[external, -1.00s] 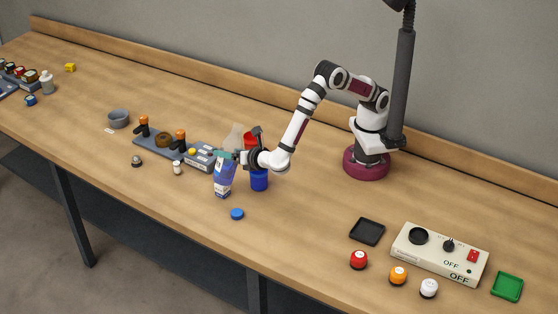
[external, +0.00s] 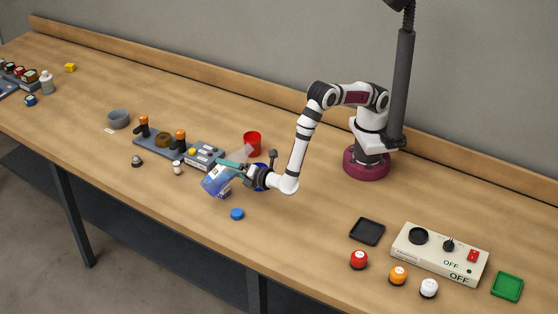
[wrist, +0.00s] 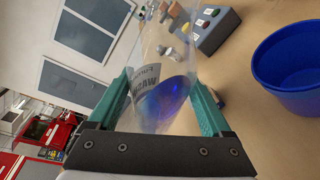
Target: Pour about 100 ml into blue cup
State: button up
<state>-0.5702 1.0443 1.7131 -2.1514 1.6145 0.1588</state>
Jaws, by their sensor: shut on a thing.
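My gripper (external: 241,169) is shut on a clear bottle (external: 216,181) with blue liquid and a printed label. In the external view the bottle is tilted, held up off the table. In the wrist view the bottle (wrist: 165,95) sits between the two teal fingers, with blue liquid low in it. The blue cup (wrist: 293,72) stands upright on the table to the right of the bottle in the wrist view. In the external view the blue cup (external: 260,186) is mostly hidden behind my gripper. I see no liquid stream.
A red cup (external: 252,143) stands just behind my gripper. A blue cap (external: 237,214) lies on the table in front. A grey-blue panel with orange-topped posts (external: 180,145) lies to the left. A control box (external: 440,253) and several small round-topped objects are at the right.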

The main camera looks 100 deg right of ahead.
jog(key=shift+w+a+f+m+t+h, duration=0.15)
jog(key=shift+f+m+t, duration=0.1)
jog(key=shift+f+m, duration=0.3)
jog(key=shift+w+d+f+m+t+h, duration=0.15)
jog(key=shift+f+m+t, duration=0.1)
jog(key=shift+f+m, duration=0.25)
jog(key=shift+s+r+m+t, duration=0.3)
jog(key=shift+r+m, duration=0.4)
jog(key=shift+m, duration=0.05)
jog(key=shift+s+f+m+h, duration=0.1)
jog(key=shift+f+m+h, duration=0.4)
jog(key=shift+f+m, duration=0.3)
jog(key=shift+w+r+m, duration=0.2)
jog(key=shift+r+m, duration=0.05)
jog(key=shift+m, duration=0.05)
dwell(0.6)
jog(key=shift+s+r+m+t, duration=0.1)
jog(key=shift+r+m+t, duration=0.3)
jog(key=shift+r+m, duration=0.1)
dwell(1.4)
